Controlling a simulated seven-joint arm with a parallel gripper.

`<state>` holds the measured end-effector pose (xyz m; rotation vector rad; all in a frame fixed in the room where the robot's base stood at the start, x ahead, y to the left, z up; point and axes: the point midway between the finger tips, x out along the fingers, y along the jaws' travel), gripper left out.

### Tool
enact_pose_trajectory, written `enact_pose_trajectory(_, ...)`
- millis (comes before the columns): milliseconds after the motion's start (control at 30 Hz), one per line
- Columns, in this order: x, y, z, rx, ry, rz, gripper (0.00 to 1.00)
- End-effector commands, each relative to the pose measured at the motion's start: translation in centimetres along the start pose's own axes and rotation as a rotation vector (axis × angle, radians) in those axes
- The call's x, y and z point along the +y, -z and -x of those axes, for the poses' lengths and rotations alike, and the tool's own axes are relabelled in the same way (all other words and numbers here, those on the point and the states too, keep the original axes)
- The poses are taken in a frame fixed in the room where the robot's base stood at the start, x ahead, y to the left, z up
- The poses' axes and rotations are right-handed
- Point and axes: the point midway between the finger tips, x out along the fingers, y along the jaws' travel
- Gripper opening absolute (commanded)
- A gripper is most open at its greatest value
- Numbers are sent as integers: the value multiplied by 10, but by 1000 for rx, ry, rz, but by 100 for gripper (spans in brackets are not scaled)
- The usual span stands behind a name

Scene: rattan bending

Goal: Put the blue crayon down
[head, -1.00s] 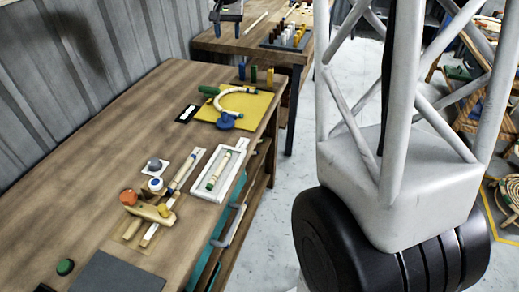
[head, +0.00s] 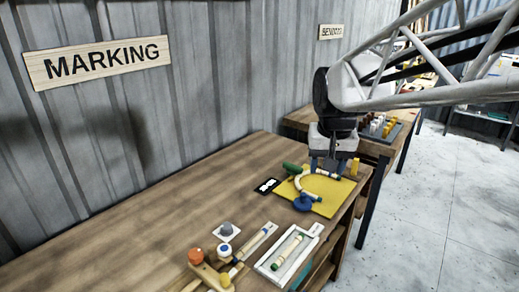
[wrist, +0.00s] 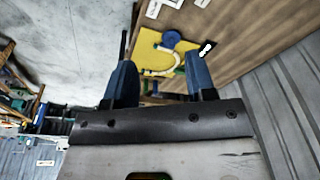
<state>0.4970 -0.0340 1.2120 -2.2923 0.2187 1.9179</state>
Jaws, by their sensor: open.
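My gripper (head: 327,168) is low over the far end of the yellow mat (head: 332,199). Its two blue fingers stand apart in the wrist view (wrist: 160,88), with no held crayon clearly visible between them. I cannot pick out the blue crayon for sure; the fingers cover the spot around the far edge of the mat. A yellow upright peg (head: 354,167) stands just right of the fingers. A curved cream rattan piece (head: 299,184) lies on the mat by a blue knob (head: 303,203) and a green handle (head: 291,168).
A black card (head: 267,186) lies left of the mat. A white tray (head: 262,267) holding a cream stick, and several small tools, are nearer on the wooden table (head: 190,205). A second table with a peg rack (head: 384,128) stands behind. The table's middle is clear.

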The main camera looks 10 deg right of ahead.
Motion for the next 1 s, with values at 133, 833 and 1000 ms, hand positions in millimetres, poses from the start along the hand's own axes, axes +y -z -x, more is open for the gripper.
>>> enact_pose_trajectory(133, 0, -45, -3, 12, 4, 40, 51)
enact_pose_trajectory(833, 8, -192, -40, 55, 15, 183, 51)
enact_pose_trajectory(1000, 9, -195, -41, 55, 15, 186, 51)
